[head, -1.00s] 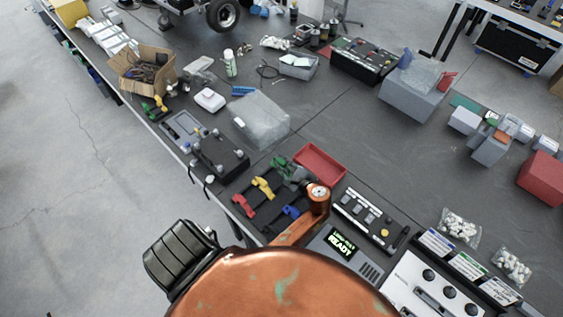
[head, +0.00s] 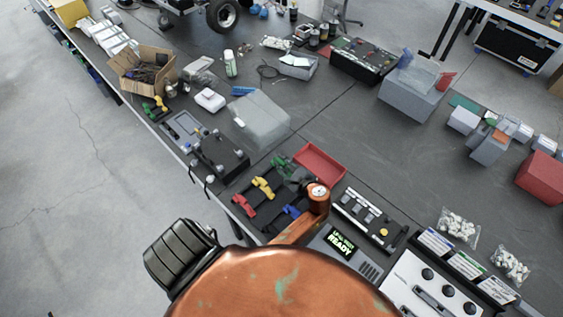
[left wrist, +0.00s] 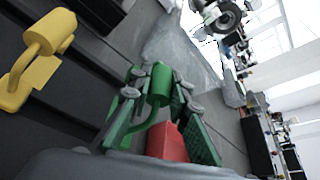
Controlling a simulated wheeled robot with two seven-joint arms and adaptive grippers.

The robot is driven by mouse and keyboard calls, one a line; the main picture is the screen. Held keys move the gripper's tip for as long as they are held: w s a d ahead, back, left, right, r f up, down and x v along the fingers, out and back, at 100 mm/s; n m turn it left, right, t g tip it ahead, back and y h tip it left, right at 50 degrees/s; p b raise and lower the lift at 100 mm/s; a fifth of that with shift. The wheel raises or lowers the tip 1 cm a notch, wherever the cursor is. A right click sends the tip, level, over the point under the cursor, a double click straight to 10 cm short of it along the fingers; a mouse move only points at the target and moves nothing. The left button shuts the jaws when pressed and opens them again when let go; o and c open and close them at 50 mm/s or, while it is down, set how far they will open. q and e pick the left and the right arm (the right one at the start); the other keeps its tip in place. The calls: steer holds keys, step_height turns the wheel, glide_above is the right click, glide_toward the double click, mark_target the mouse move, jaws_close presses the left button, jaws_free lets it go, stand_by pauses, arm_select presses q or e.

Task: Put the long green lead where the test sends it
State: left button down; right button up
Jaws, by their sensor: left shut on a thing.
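The green lead (left wrist: 159,88), with a rounded plug top and curved green cable, is between the fingers of my left gripper (left wrist: 158,108) in the left wrist view. The left gripper is shut on it. Yellow leads (head: 262,187) and a blue lead (head: 291,211) sit in the rack. The lead tester (head: 318,246) has a screen reading "LEAD TEST READY". My right gripper is not in view.
A red tray (head: 322,164) lies just behind the rack. A slotted panel with a yellow button (head: 383,232) stands right of it. Label cards (head: 470,263) and bags of white parts (head: 459,226) are at right. A clear box (head: 260,118) stands behind.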

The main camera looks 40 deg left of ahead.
arm_select(q)
steer(key=shift+f+b, duration=0.85)
steer(key=shift+f, duration=0.55)
steer(key=c, duration=1.7)
jaws_free()
steer(key=shift+c, duration=0.2)
